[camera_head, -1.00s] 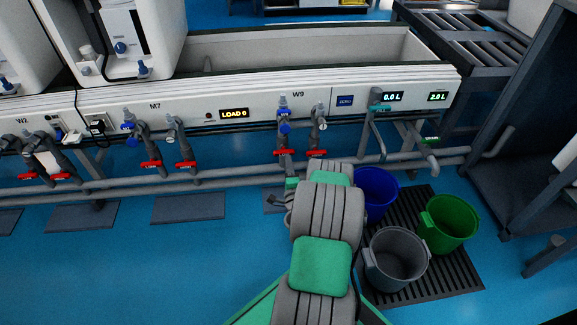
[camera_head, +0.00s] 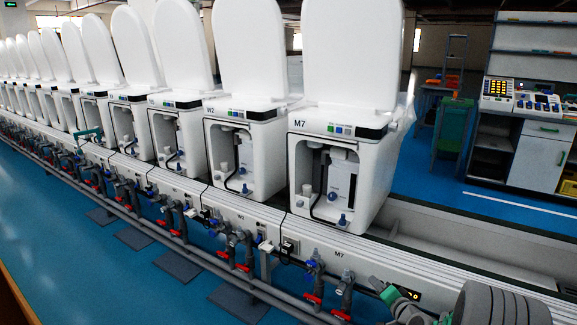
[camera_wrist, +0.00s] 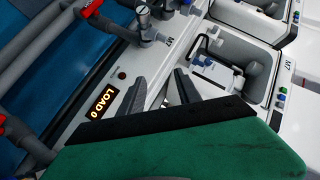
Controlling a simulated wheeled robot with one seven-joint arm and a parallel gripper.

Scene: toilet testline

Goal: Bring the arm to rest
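My arm shows at the bottom right of the head view, with its grey links cut off by the frame edge. My gripper (camera_wrist: 160,78) shows in the wrist view as two dark fingers standing apart, with nothing between them. Below them is the green part of my wrist. The fingers are in front of the white bench front, between the lit LOAD 0 display (camera_wrist: 103,101) and the M7 toilet unit (camera_wrist: 228,62). In the head view the gripper's fingers are not clear.
A row of white toilets with raised lids runs along the bench, with the M7 unit (camera_head: 341,160) nearest. Pipes and red-handled valves (camera_head: 312,298) line the bench front. An empty trough (camera_head: 455,240) lies right of M7. Blue floor (camera_head: 150,290) is open at left.

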